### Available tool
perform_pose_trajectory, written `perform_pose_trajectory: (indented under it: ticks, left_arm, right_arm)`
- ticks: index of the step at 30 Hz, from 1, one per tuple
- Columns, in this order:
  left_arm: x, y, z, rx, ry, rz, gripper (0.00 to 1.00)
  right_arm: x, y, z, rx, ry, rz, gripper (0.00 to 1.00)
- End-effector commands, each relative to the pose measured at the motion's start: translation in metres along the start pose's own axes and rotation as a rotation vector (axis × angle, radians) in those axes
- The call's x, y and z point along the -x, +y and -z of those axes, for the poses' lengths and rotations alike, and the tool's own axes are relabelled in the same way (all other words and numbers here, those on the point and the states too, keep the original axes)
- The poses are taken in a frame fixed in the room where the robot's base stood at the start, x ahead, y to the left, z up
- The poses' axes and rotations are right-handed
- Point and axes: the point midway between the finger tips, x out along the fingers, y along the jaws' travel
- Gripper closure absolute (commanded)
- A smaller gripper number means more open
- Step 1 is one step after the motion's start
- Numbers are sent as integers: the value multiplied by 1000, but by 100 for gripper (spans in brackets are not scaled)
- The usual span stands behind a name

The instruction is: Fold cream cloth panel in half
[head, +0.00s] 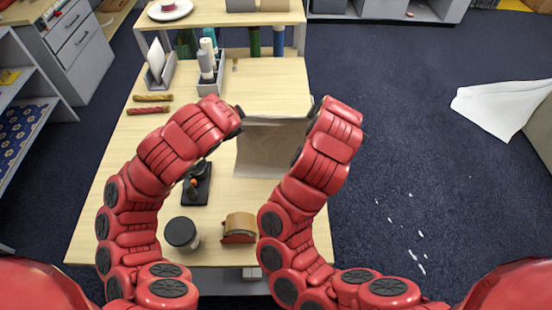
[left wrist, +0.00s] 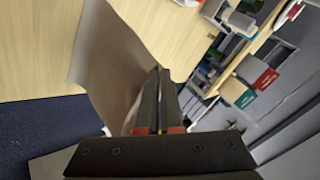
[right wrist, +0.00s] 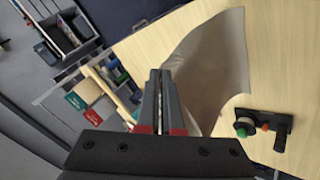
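The cream cloth panel (head: 268,150) hangs between my two arms over the middle of the table, its top edge roughly level between the grippers. Its lower part lies close to or on the tabletop; I cannot tell which. My left gripper (left wrist: 160,74) is closed on one upper corner of the cloth, which also shows in the left wrist view (left wrist: 108,65). My right gripper (right wrist: 160,76) is closed on the other upper corner, and the cloth spreads away from it in the right wrist view (right wrist: 214,62). In the head view both fingertips are hidden behind my wrists.
A black stand with coloured knobs (right wrist: 262,128), a dark-lidded jar (head: 182,233) and a tape dispenser (head: 239,228) stand on the table's near part. Two twisted sticks (head: 150,104) lie at the left. A bottle caddy (head: 210,85) stands farther back. The tabletop (head: 275,80) behind the cloth is mostly clear.

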Motion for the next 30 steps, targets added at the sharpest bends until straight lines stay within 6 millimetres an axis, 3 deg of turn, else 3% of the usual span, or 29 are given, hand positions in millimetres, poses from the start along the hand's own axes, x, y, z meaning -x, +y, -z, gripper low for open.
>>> perform_pose_trajectory:
  ticks: [11, 30]
  left_arm:
    - [-3, -4, -4, 7, -18, -3, 100]
    - [-43, -23, 9, 28, -143, -202, 100]
  right_arm:
    - [-2, 4, -3, -6, -15, 2, 100]
    - [-44, 23, 7, -25, -145, 204, 100]
